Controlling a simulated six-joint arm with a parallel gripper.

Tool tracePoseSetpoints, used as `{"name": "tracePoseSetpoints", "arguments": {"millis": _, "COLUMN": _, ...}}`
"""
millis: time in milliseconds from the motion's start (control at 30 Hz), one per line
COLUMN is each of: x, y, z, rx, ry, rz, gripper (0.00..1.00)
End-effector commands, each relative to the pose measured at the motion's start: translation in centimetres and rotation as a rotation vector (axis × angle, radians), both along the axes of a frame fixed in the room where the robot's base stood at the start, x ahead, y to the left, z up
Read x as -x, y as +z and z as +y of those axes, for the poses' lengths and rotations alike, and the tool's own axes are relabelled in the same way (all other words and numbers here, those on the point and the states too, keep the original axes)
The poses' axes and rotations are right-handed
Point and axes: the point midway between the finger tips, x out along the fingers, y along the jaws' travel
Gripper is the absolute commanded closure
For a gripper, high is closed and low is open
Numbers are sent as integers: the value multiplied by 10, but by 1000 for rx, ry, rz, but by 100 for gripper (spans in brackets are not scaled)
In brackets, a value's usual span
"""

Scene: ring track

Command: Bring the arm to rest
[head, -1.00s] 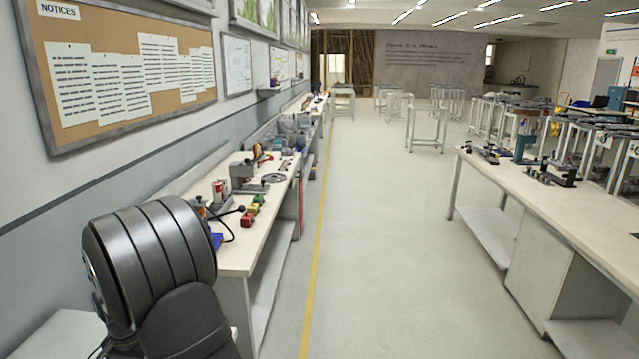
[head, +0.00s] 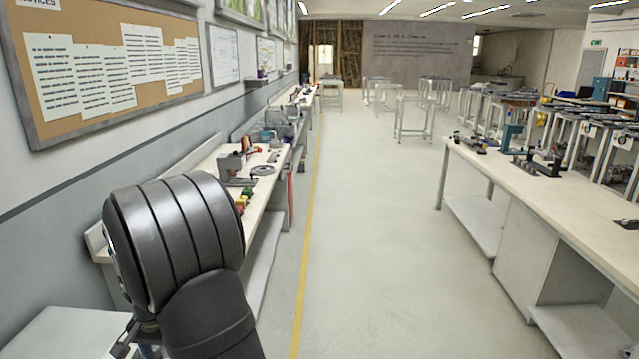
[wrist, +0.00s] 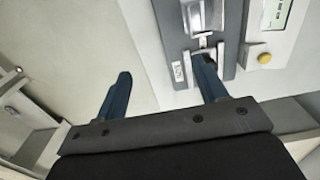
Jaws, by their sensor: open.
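My gripper (wrist: 163,78) shows in the wrist view with its two blue fingers spread wide apart and nothing between them. The right finger overlaps a grey plate with a metal fitting (wrist: 203,18); I cannot tell whether it touches it. In the head view my dark ribbed arm stands folded at the lower left, in front of the left wall bench (head: 262,205). The gripper's fingers cannot be made out clearly in that view.
A yellow button (wrist: 265,58) sits on a light panel at the wrist view's right. In the head view, a long bench (head: 540,190) with tools stands at right. The aisle floor (head: 370,220) between the benches is clear, with a yellow line along its left side.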

Motion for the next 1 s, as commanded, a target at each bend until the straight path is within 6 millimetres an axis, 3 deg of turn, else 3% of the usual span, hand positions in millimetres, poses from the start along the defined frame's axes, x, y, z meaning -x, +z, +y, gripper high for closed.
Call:
{"name": "tracePoseSetpoints", "arguments": {"millis": 233, "x": -14, "y": 27, "z": -42, "rx": -1, "ry": -5, "rz": -1, "gripper": 35}}
{"name": "tracePoseSetpoints", "arguments": {"millis": 467, "x": 38, "y": 19, "z": -35, "rx": 0, "ry": 5, "rz": 0, "gripper": 35}}
{"name": "tracePoseSetpoints", "arguments": {"millis": 867, "x": 116, "y": 7, "z": -41, "rx": 1, "ry": 5, "rz": 0, "gripper": 35}}
{"name": "tracePoseSetpoints", "arguments": {"millis": 1000, "x": 127, "y": -10, "z": -18, "rx": 3, "ry": 5, "rz": 2, "gripper": 35}}
